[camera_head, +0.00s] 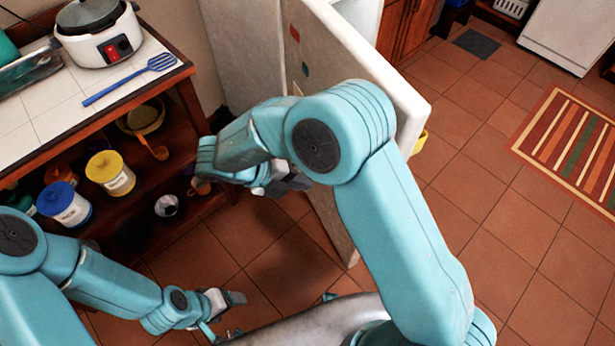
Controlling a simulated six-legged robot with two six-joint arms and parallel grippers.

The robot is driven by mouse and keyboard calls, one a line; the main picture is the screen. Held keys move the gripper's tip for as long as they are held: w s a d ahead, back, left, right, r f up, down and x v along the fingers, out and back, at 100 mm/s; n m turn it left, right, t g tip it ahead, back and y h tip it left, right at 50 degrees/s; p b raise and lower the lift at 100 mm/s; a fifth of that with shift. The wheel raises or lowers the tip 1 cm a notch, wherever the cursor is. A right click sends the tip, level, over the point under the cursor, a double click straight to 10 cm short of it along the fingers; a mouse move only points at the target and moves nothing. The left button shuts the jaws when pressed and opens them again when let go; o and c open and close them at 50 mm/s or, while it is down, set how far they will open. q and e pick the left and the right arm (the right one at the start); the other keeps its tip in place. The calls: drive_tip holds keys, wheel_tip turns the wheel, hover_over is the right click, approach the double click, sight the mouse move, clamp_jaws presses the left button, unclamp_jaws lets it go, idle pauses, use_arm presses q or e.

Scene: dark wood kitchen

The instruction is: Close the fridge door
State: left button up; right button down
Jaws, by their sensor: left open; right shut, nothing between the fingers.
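The white fridge door (335,45) stands open in the centre, swung out from the pale fridge body (243,50) behind it. Its left-hand face carries small magnets, and its thick top edge runs down to the right. My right arm covers much of the door's middle. My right gripper (290,185) is shut and empty, on the left-hand side of the door and close to its face; I cannot tell whether it touches. My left gripper (226,312) is open and empty, low over the floor, left of the door and apart from it.
A tiled counter (40,112) at left holds a rice cooker (95,30) and a blue spatula (130,80). Its shelf below holds yellow-lidded (110,172) and blue-lidded (64,204) jars. Floor is clear at right, up to a striped rug (570,145).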

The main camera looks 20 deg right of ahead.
drive_tip(key=s+d+f, duration=0.1)
drive_tip(key=d+f, duration=0.4)
drive_tip(key=d, duration=0.4)
drive_tip(key=shift+s+d+f, duration=0.15)
drive_tip(key=shift+s+d, duration=0.05)
drive_tip(key=shift+d, duration=0.15)
drive_tip(key=shift+d, duration=0.1)
